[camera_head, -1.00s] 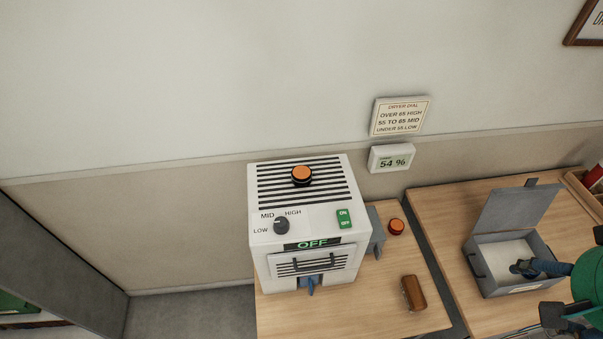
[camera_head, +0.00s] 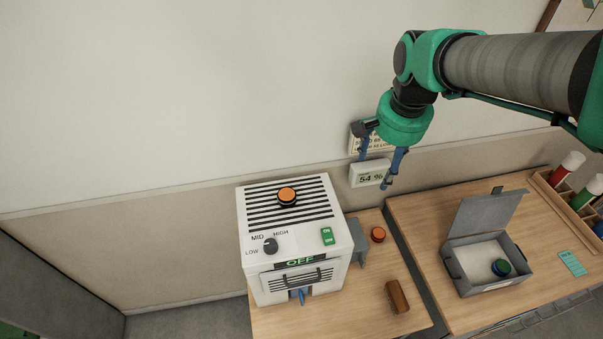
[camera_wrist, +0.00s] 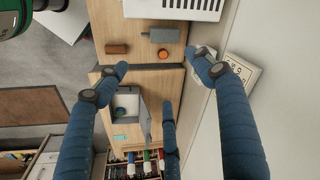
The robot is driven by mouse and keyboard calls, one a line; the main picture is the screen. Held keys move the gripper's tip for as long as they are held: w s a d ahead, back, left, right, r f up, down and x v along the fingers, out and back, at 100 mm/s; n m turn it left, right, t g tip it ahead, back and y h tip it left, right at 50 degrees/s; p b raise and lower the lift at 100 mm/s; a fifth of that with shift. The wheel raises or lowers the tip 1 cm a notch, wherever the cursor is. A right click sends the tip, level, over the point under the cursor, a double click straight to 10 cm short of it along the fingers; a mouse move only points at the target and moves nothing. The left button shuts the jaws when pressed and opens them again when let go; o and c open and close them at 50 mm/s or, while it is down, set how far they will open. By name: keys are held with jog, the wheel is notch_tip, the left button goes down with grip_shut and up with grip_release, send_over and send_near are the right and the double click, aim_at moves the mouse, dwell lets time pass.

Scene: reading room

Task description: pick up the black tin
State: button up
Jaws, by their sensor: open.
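I make out no plainly black tin in either view. My gripper (camera_head: 376,168) is open and empty, raised in front of the wall by the humidity display. In the wrist view, its blue fingers (camera_wrist: 160,80) are spread wide with nothing between them. A small round dark blue and green piece (camera_head: 501,267) lies inside the open grey box (camera_head: 462,273), well below and right of my gripper. The wrist view also shows the piece (camera_wrist: 120,111) in the box.
A white dryer (camera_head: 300,235) reading OFF stands left on the wooden table. An orange disc (camera_head: 378,234) and a brown block (camera_head: 397,296) lie beside it. A rack (camera_head: 560,205) with several coloured tubes and a teal card (camera_head: 572,263) are at right.

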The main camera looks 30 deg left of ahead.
jog(key=s+a+f+g+p, duration=0.1)
jog(key=a+f+p, duration=0.25)
jog(key=a, duration=1.15)
jog(key=h+p, duration=0.1)
jog(key=p, duration=0.1)
send_over(286, 194)
notch_tip(286, 194, down, 6)
jog(key=shift+g, duration=0.3)
jog(key=shift+f, duration=4.25)
jog(key=shift+d+f, duration=0.1)
jog(key=shift+f+p, duration=0.65)
jog(key=shift+f, duration=1.85)
